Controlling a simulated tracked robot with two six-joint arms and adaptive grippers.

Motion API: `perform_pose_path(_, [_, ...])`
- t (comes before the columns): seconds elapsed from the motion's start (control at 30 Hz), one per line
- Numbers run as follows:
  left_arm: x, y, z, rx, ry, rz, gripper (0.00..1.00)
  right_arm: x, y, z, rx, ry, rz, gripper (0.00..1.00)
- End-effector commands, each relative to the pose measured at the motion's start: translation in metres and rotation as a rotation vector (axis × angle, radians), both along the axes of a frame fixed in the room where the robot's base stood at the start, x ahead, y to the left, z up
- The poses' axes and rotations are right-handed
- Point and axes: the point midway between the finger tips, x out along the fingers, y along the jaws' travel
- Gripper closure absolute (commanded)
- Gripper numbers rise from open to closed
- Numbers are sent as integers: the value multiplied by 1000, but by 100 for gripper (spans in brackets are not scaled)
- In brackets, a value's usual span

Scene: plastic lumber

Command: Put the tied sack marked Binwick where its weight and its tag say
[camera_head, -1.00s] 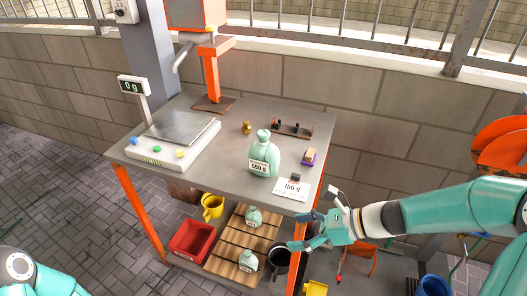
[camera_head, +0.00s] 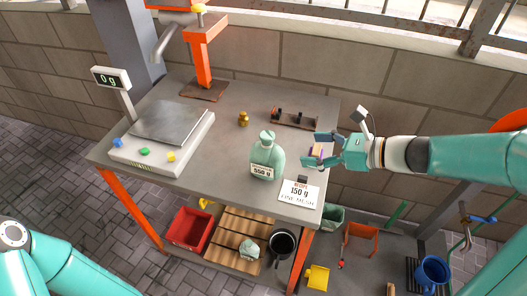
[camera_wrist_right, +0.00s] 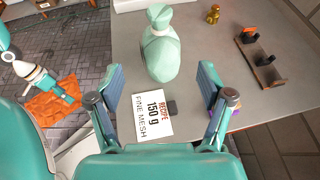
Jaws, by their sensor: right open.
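A pale green tied sack (camera_head: 267,160) stands upright on the grey table. Its tag reads 550 g; the smaller line above is too small to read. The sack also shows in the right wrist view (camera_wrist_right: 162,55), ahead of the fingertips. My right gripper (camera_head: 318,150) is open and empty, to the right of the sack and apart from it. A white card (camera_head: 299,192) at the table's front edge reads recipe 150 g, fine mesh. Another pale green sack (camera_head: 249,250) lies on the slatted shelf below. My left arm shows at lower left; its jaws cannot be made out.
A scale (camera_head: 185,150) at the table's left reads 0 g. A brass weight (camera_head: 243,118) and a dark rack (camera_head: 295,118) stand behind the sack. A red bin (camera_head: 188,229), black bucket (camera_head: 282,243) and blue bucket (camera_head: 433,270) are below. An orange stand (camera_head: 205,60) is at the back.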

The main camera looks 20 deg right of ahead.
Motion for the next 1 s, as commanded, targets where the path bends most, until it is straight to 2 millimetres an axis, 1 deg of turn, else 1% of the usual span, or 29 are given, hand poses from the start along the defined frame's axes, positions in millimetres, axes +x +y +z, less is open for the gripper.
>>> perform_pose_path(0.17, [-1,0,0,0,2,-1,0,19,22,-12,2,3,6,21])
perform_pose_path(0.4, [-1,0,1,0,1,0,0,52,56,-32,1,3,4,21])
perform_pose_path(0.53, [-1,0,1,0,1,0,0,65,67,-38,0,1,2,21])
perform_pose_path(0.77, [-1,0,3,0,1,0,0,74,75,-42,0,1,0,21])
perform_pose_path(1.0, [-1,0,11,0,1,0,0,95,97,-50,0,3,0,21])
